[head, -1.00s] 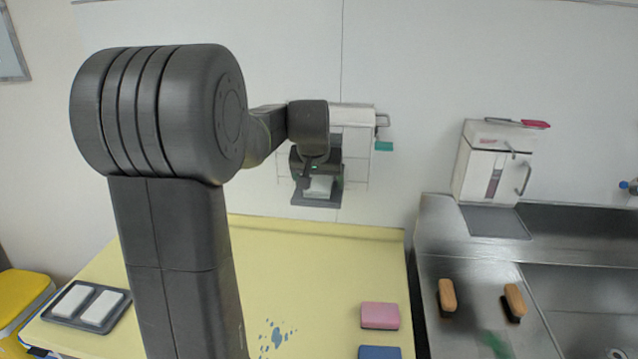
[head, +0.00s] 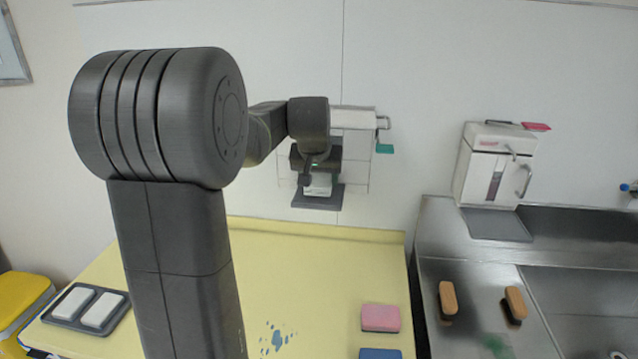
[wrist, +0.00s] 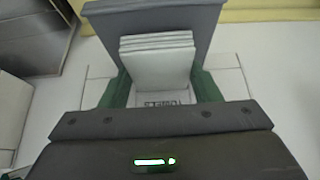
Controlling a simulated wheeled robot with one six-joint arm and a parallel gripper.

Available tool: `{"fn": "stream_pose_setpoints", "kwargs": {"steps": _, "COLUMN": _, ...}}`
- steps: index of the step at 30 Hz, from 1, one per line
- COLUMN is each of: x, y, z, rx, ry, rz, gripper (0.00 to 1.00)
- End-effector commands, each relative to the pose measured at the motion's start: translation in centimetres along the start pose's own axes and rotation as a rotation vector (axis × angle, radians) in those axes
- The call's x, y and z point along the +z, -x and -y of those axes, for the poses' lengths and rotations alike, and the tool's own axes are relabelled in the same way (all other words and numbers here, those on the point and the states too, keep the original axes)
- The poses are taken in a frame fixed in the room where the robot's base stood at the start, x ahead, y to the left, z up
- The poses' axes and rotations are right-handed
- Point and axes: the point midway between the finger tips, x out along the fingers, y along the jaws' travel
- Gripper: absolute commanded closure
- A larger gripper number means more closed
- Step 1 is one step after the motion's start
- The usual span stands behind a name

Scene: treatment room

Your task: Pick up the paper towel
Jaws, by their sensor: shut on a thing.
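The paper towel (wrist: 158,66) is a white folded stack over the grey tray (wrist: 220,18) of the wall dispenser. The stack also shows in the head view (head: 318,186), just above the dispenser's grey tray (head: 318,203). My gripper (wrist: 160,90) has its green fingers on either side of the stack and is shut on it. In the head view my gripper (head: 318,178) is in front of the dispenser, and my wrist hides part of it. Whether the stack touches the tray cannot be told.
The white dispenser (head: 352,118) has a crank with a green handle on its right. Below is a yellow counter (head: 320,260) with a pink sponge (head: 380,318), a blue sponge (head: 380,354) and a tray of white blocks (head: 62,310). Brushes (head: 448,298) lie by the steel sink.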

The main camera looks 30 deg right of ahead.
Motion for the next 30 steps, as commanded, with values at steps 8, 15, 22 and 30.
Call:
{"fn": "stream_pose_setpoints", "kwargs": {"steps": 8, "x": -3.1, "y": 5.2, "z": 0.0, "rx": 0.0, "ry": 0.0, "rz": -0.008, "gripper": 0.64}}
{"fn": "stream_pose_setpoints", "kwargs": {"steps": 15, "x": -5.9, "y": 10.2, "z": 0.0, "rx": 0.0, "ry": 0.0, "rz": -0.005, "gripper": 0.64}}
{"fn": "stream_pose_setpoints", "kwargs": {"steps": 22, "x": -7.5, "y": 13.1, "z": 0.0, "rx": 0.0, "ry": 0.0, "rz": -0.003, "gripper": 0.64}}
{"fn": "stream_pose_setpoints", "kwargs": {"steps": 30, "x": -8.3, "y": 14.5, "z": 0.0, "rx": 0.0, "ry": 0.0, "rz": -0.002, "gripper": 0.64}}
